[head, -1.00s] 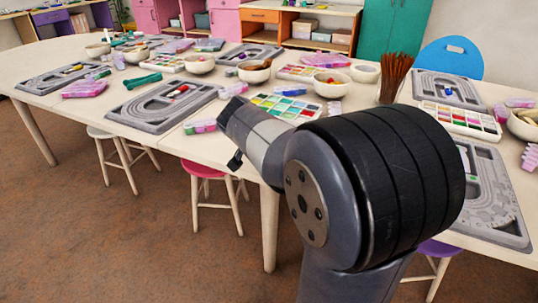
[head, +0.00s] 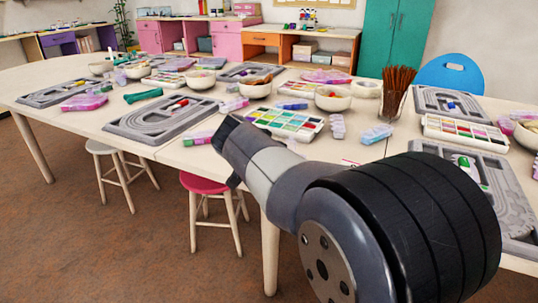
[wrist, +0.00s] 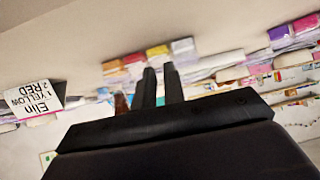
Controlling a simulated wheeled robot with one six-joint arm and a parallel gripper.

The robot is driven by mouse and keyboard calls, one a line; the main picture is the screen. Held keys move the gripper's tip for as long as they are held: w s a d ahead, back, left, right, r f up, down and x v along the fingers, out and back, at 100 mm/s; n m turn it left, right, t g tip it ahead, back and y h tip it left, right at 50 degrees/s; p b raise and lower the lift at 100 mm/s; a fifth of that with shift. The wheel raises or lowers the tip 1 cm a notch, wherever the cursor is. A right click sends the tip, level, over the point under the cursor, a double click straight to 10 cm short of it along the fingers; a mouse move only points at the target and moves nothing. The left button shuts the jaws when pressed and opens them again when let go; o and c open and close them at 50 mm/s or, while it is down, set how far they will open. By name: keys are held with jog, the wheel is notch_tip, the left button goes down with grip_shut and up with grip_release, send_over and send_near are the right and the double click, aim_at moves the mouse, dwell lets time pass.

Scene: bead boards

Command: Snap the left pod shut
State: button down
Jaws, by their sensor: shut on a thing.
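My gripper (wrist: 160,82) shows in the wrist view with its two black fingers close together, a narrow gap between them. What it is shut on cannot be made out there. In the head view my arm covers the lower right and the fingers do not show. Small translucent pods lie on the table: a pink one (head: 83,102) at the left, a blue one (head: 377,134) right of my arm, and a lilac one (head: 338,126) near it. Which is the left pod, and whether their lids are open, I cannot tell.
Grey bead boards (head: 160,119), a palette of coloured beads (head: 286,123), white bowls (head: 332,98) and a jar of brown sticks (head: 394,97) crowd the table. A name card (wrist: 34,100) reads Elin, yellow, red. Stools (head: 211,183) stand at the front edge.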

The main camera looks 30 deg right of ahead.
jog(key=c, duration=1.5)
grip_release()
jog(key=shift+o, duration=0.2)
jog(key=shift+r+p, duration=0.1)
jog(key=shift+p, duration=0.25)
jog(key=p, duration=0.3)
jog(key=shift+d+r, duration=0.1)
jog(key=shift+r, duration=0.3)
jog(key=shift+r+g+y+p, duration=0.1)
jog(key=shift+g+y+p, duration=0.3)
jog(key=shift+p, duration=0.6)
jog(key=p, duration=0.4)
jog(key=r+g+y+p, duration=0.1)
jog(key=p, duration=0.4)
jog(key=shift+w+d+y, duration=0.25)
jog(key=shift+w+y, duration=0.05)
jog(key=shift+r+g+p, duration=0.1)
jog(key=shift+g+p, duration=0.2)
jog(key=shift+p, duration=0.2)
jog(key=p, duration=0.3)
jog(key=shift+w+d+r+g+y, duration=0.15)
jog(key=shift+g+y, duration=0.15)
jog(key=shift+y, duration=0.1)
jog(key=p, duration=0.3)
jog(key=shift+w+d+r+g+y, duration=0.1)
jog(key=shift+d+r+g+y, duration=0.05)
jog(key=shift+g+y, duration=0.15)
